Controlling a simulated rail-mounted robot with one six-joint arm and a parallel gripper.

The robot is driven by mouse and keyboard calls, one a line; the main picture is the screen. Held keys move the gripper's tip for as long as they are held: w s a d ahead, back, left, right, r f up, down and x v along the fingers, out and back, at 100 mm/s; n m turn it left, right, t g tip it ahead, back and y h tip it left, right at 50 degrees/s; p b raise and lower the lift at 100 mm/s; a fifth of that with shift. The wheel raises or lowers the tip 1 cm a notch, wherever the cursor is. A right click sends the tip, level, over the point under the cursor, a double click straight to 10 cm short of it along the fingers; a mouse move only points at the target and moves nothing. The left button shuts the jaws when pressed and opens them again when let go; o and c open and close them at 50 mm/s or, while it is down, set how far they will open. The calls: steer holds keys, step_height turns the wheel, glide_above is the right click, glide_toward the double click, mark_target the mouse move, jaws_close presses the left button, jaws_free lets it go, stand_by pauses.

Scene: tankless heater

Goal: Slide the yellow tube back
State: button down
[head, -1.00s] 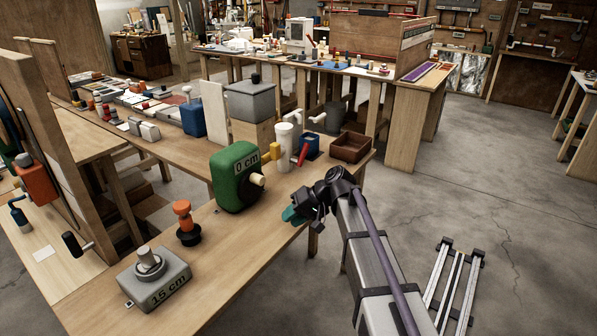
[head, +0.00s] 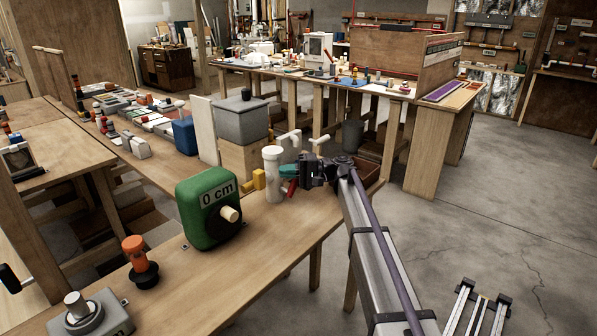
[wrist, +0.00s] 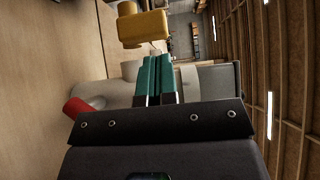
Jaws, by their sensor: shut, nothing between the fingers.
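The yellow tube (head: 258,180) is a short, blocky piece on the left side of a white upright cylinder (head: 273,175) on the bench. In the wrist view, the yellow tube (wrist: 145,28) lies just beyond my fingertips, at the top of the picture. My gripper (head: 287,171) is at the right side of the white cylinder in the head view, its teal fingers pointing left. In the wrist view, my gripper (wrist: 155,75) has its teal fingers together with nothing between them. I cannot tell whether the fingertips touch the cylinder or the yellow tube.
A red handle (head: 292,187) is just below my fingers; it also shows in the wrist view (wrist: 80,108). A green box (head: 205,212) marked "0 cm" stands at front left. A grey bin (head: 242,118) is behind.

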mark_target(259, 179)
steer(key=shift+s+a, duration=0.1)
steer(key=shift+a, duration=1.65)
steer(key=s+a, duration=0.3)
steer(key=s, duration=0.1)
steer(key=shift+a, duration=0.15)
